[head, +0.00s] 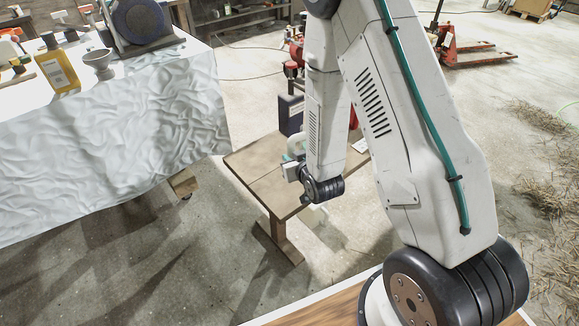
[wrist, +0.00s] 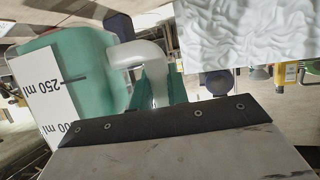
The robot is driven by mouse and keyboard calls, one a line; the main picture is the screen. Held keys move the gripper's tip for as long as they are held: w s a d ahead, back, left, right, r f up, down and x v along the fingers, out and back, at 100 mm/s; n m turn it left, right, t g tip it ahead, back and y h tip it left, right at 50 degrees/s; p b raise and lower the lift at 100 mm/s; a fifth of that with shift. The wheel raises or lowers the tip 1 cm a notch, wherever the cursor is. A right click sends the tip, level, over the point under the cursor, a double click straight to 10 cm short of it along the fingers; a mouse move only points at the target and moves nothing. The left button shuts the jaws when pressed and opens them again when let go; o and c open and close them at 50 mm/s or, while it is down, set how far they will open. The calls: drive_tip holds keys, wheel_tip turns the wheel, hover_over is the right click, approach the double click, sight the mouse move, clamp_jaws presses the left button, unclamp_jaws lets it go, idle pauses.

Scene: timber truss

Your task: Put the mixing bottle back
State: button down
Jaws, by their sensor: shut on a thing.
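The mixing bottle (wrist: 85,75) fills the left of the wrist view. It is translucent with a green content and a white scale label reading 250 ml upside down. Its pale handle (wrist: 150,56) comes down between the green fingers of my gripper (wrist: 158,88), which is shut on it. In the head view the bottle (head: 296,145) is a small pale green patch by the wooden bench, largely hidden by my gripper (head: 291,171) and arm. I cannot tell whether the bottle touches the bench.
The wooden bench (head: 258,178) carries a dark blue container (head: 290,115) behind the bottle. At left, a cloth-covered table (head: 130,135) holds a yellow bottle (head: 58,66), a grey bowl (head: 99,64) and a round blue device (head: 138,22). A red pallet jack (head: 447,45) stands far back. Floor between table and bench is clear.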

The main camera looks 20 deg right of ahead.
drive_tip(key=s+a+f+n+y, duration=0.2)
drive_tip(key=a+f+n+y, duration=0.1)
drive_tip(key=f, duration=0.5)
drive_tip(key=shift+g+y, duration=0.3)
drive_tip(key=shift+a+r+x, duration=0.25)
drive_tip(key=shift+x, duration=2.6)
drive_tip(key=shift+a+r+x, duration=0.25)
drive_tip(key=shift+x, duration=2.55)
drive_tip(key=shift+a+r+x, duration=0.25)
drive_tip(key=shift+a+x, duration=0.05)
drive_tip(key=shift+x, duration=2.55)
drive_tip(key=shift+f, duration=0.15)
drive_tip(key=c, duration=1.4)
unclamp_jaws()
drive_tip(key=shift+o, duration=0.2)
